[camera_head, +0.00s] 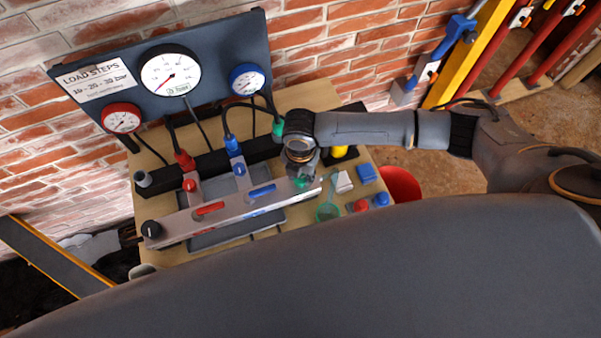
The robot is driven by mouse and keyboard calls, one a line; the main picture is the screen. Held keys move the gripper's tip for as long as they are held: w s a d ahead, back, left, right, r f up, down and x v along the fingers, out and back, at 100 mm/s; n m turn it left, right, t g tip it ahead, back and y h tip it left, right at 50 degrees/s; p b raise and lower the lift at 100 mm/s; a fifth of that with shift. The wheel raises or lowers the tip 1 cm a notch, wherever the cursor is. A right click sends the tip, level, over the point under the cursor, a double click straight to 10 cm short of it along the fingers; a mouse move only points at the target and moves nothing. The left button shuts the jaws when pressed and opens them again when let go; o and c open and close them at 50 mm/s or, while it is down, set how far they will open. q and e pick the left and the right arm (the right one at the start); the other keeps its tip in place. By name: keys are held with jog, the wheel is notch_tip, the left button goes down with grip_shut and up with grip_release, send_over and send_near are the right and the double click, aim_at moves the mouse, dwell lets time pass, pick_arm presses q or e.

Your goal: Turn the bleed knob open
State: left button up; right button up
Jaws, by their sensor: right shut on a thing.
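A pale manifold bar (175,227) lies across the wooden bench, with a round black knob (151,229) at its left end. A red lever (210,208) and a blue lever (262,190) sit on it. My right gripper (301,177) points down over the right part of the bar. It is shut on a green fitting (301,183), mostly hidden beneath it. I cannot tell from markings which part is the bleed knob. My left gripper is not in view.
A dark panel behind carries a large white gauge (170,71), a red gauge (121,118) and a blue gauge (247,79). Hoses run down from it. Small red and blue parts and a green ring (327,212) lie at the bench's right. A red bucket (402,184) stands beyond.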

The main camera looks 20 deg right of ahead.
aim_at(300, 179)
jog(key=o, duration=1.2)
jog(key=shift+c, duration=0.2)
jog(key=shift+r, duration=0.3)
notch_tip(300, 179, up, 12)
jog(key=shift+f, duration=0.25)
jog(key=shift+s+f, duration=0.1)
